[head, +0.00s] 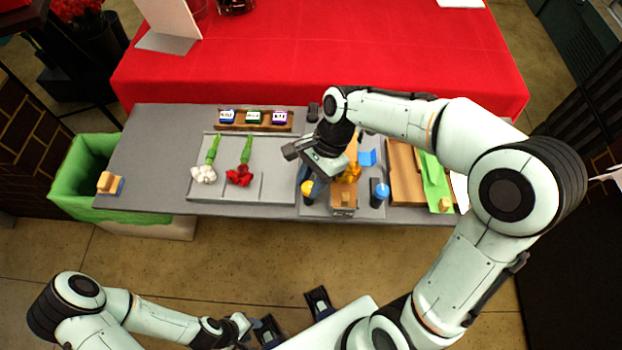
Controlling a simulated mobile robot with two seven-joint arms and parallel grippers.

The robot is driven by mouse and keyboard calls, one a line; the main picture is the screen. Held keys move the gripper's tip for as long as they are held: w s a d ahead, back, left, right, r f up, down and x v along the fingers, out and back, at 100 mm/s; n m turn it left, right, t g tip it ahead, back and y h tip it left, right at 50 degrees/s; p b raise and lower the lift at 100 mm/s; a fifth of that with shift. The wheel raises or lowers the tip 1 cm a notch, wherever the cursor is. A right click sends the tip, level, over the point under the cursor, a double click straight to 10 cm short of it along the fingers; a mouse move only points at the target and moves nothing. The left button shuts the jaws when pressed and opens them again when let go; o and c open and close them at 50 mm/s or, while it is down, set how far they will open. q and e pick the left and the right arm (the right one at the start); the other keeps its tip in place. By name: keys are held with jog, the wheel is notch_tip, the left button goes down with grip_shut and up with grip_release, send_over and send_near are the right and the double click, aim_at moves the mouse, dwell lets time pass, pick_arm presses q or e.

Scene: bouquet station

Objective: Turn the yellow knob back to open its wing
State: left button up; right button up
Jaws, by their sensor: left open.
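The yellow knob (307,187) stands at the front left of a grey fixture (368,211) on the table. My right gripper (305,170) is over the left side of this fixture, close above and beside the yellow knob. Whether it touches the knob, and its finger gap, are unclear. The gripper hides much of the yellow side, so I cannot make out the yellow knob's wing. A blue knob (381,190) is at the fixture's right, with a blue flap (367,157) behind it. My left gripper (293,315) is open and empty, low in front of the table.
Orange-yellow flowers (352,172) lie in the fixture's wooden middle. White (203,174) and red (239,176) flowers lie on a grey tray (220,193) to the left. Wooden boards (404,178) and a green strip (434,180) are right. A green bin (73,185) stands far left.

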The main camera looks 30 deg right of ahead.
pick_arm(q)
jog(key=shift+r, duration=0.1)
